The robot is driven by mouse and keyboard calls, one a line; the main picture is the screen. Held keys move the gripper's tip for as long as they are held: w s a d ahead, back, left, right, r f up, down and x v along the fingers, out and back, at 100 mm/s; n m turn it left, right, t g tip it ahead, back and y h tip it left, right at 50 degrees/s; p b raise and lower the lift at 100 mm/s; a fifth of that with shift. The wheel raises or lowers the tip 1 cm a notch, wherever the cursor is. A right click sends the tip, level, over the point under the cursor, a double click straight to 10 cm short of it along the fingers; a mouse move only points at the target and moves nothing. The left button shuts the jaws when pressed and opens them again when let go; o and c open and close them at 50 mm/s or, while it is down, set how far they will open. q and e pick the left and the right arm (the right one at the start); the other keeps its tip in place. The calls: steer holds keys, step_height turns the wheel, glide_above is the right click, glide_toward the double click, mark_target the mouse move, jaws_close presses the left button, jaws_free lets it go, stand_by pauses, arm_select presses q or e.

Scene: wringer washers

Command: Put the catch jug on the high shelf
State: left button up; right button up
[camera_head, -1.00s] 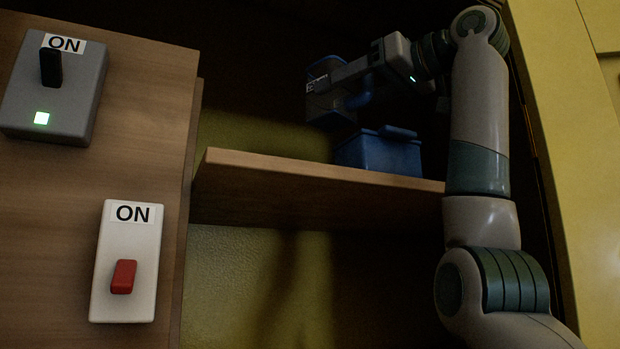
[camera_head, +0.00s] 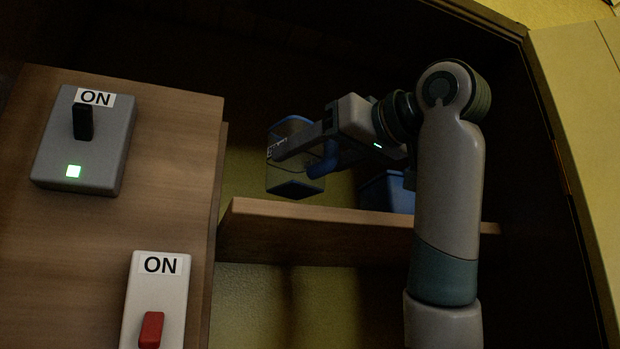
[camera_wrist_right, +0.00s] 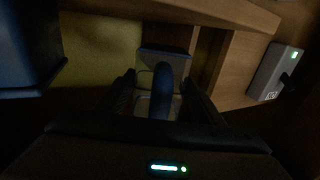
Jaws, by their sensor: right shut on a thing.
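The catch jug (camera_head: 293,180) is a see-through container with a blue rim and a blue handle (camera_head: 325,163). My right gripper (camera_head: 292,147) is shut on it by the handle, which also shows between the fingers in the right wrist view (camera_wrist_right: 162,88). In the head view the jug hangs roughly upright above the left part of the high shelf (camera_head: 310,220), a wooden board. A small gap seems to show under the jug; how far back it is over the board is hard to tell. My left gripper is out of view.
A blue bin (camera_head: 385,192) stands on the shelf right of the jug, partly behind my right arm. A wooden panel at left carries a grey switch box (camera_head: 85,140) and a white switch (camera_head: 157,300), both labelled ON. The shelf's left part looks clear.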

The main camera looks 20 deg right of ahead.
mark_target(312, 181)
steer(key=shift+d, duration=0.1)
steer(key=shift+f+p, duration=0.7)
steer(key=shift+f, duration=1.35)
steer(key=shift+f, duration=0.1)
steer(key=o, duration=1.3)
steer(key=shift+o, duration=0.2)
